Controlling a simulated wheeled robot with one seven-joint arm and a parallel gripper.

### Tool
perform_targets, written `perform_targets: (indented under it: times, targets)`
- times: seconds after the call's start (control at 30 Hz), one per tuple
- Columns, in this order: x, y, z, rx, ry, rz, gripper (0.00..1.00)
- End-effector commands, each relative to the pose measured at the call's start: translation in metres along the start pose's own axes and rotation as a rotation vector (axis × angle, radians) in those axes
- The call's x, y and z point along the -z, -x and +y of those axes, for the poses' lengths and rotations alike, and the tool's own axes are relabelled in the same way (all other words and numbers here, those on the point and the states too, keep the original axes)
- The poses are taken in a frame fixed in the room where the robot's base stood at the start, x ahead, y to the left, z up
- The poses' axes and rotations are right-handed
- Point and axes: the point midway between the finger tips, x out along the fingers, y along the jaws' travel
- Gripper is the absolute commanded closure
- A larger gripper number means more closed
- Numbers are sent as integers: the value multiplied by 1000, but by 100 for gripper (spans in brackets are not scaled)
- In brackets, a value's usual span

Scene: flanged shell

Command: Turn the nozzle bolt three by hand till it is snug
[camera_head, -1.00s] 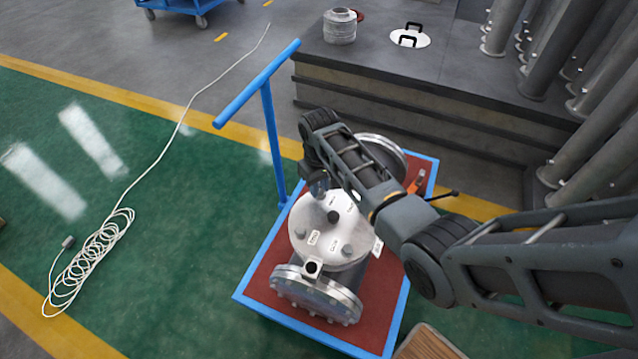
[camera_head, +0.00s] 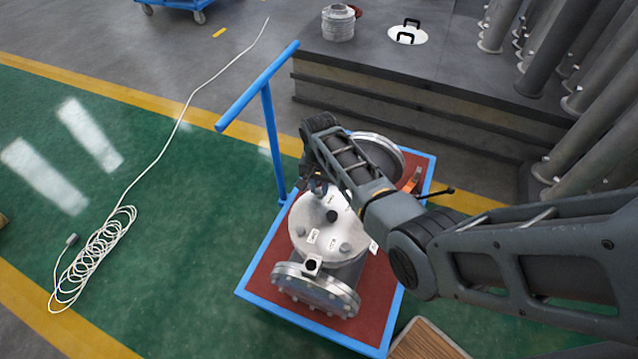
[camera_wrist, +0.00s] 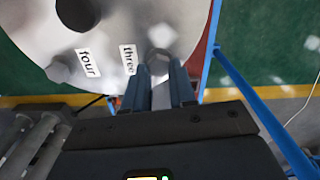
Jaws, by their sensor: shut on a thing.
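The metal shell (camera_head: 325,225) stands on a blue-framed cart, its round top plate carrying bolts and small white labels. In the wrist view, the label "three" (camera_wrist: 129,60) lies on the pale plate (camera_wrist: 115,30), just left of my gripper (camera_wrist: 161,75). My gripper's two dark fingers are shut on nozzle bolt three (camera_wrist: 161,56), whose head shows partly between and beyond the tips. In the head view, my gripper is at the plate's far edge, mostly hidden by my arm. The label "four" (camera_wrist: 87,63) and its bolt (camera_wrist: 62,68) are farther left.
The cart (camera_head: 272,315) has a red deck and an upright blue handle (camera_head: 262,85). A bolted side flange (camera_head: 315,290) faces front. Another round flanged part (camera_head: 378,150) stands behind my arm. A white cable (camera_head: 95,255) lies coiled on the green floor. A dark bench (camera_head: 430,75) stands behind.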

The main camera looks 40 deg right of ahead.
Motion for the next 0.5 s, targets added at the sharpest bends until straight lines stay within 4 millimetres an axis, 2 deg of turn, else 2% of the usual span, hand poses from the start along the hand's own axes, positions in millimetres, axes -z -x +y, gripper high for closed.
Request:
perform_targets:
  times: [0.2,0.5]
  targets:
    - [2,4,-1,3,-97,2,100]
    - [2,4,-1,3,-148,3,100]
